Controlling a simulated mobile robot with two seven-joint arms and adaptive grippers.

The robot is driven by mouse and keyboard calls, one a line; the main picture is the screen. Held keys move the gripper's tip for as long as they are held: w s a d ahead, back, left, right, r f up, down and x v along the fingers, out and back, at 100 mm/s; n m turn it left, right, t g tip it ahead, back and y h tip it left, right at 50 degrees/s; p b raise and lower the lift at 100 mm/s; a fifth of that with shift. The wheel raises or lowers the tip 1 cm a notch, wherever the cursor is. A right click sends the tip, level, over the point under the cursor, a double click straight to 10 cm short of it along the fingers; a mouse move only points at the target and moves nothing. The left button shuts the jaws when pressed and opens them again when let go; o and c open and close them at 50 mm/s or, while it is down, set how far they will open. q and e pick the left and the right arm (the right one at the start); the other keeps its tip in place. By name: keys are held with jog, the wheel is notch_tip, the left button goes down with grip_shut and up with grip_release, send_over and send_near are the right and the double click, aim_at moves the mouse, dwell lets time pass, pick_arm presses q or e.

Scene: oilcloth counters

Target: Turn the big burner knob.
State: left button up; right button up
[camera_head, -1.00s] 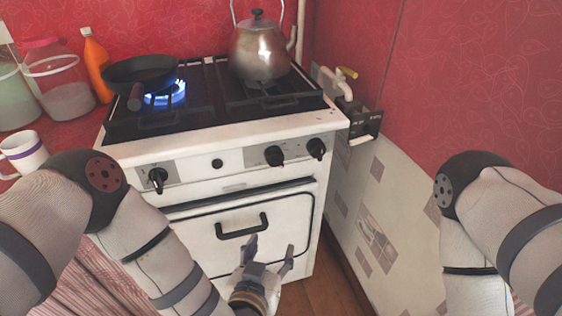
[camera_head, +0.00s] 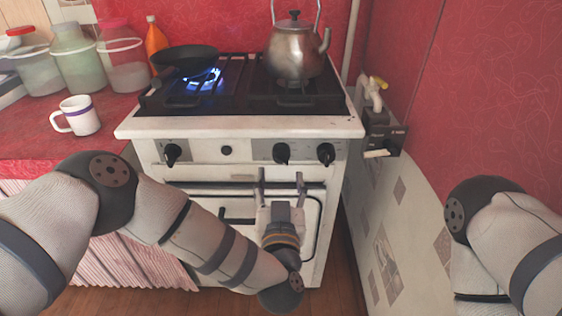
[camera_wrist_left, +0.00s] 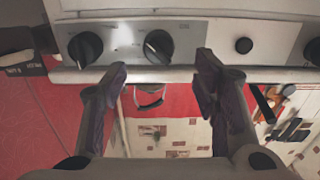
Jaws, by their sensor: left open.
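The white stove's front panel carries black knobs: a left knob (camera_head: 172,153), a middle-right knob (camera_head: 281,152) and a far-right knob (camera_head: 326,152). I cannot tell from markings which is the big burner knob. My left gripper (camera_head: 280,178) is open and empty, pointing at the panel just below the middle-right knob. In the left wrist view, that knob (camera_wrist_left: 158,46) lies between and beyond the fingertips, apart from them; the far-right knob (camera_wrist_left: 85,48) shows to its left. My right gripper is out of view; only my right arm shows.
A frying pan (camera_head: 186,57) sits over a lit blue flame (camera_head: 203,80); a kettle (camera_head: 294,47) stands on the right. The oven handle is partly hidden by my left arm. A small round button (camera_head: 226,150) separates the knobs. A tiled wall (camera_head: 392,215) bounds the right.

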aim_at(281, 162)
pick_arm(q)
jog(key=w, duration=0.3)
jog(key=w+b, duration=0.1)
jog(key=w, duration=0.3)
jog(key=shift+f, duration=0.2)
jog(key=shift+w+r, duration=0.15)
jog(key=shift+w, duration=0.15)
jog(key=shift+d, duration=0.1)
jog(key=c, duration=1.2)
